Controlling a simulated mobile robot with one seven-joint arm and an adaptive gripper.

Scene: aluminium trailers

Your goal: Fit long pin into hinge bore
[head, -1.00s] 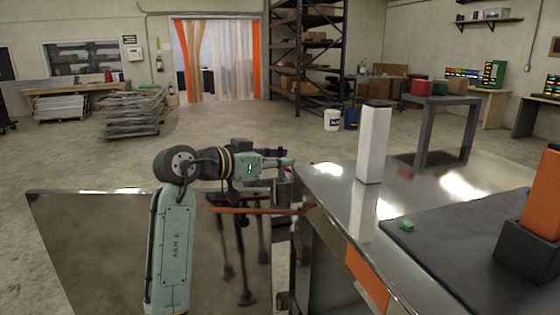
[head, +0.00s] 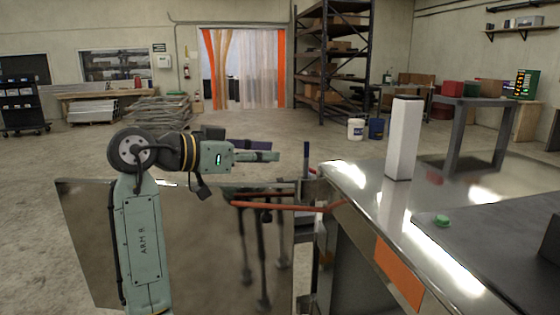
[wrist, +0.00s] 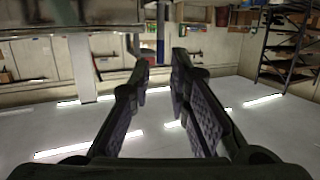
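A slim dark blue pin (head: 306,160) stands upright at the hinge (head: 312,188) by the left corner of the metal bench, its upper part showing above the hinge. How deep it sits in the bore is hidden. My gripper (head: 277,152) points right toward the pin and is apart from it, a small gap left of it. In the wrist view, which looks upside down, the open fingers (wrist: 160,62) are empty, and the pin (wrist: 160,38) shows beyond the fingertips, roughly between them, against the metal hinge area at the top edge.
A large metal panel (head: 190,250) stands behind my arm. An orange-red bar (head: 270,205) runs below my gripper toward the hinge. A white post (head: 402,140) and a black mat (head: 490,240) with a green button-like piece (head: 442,220) are on the shiny bench. The air above the hinge looks clear.

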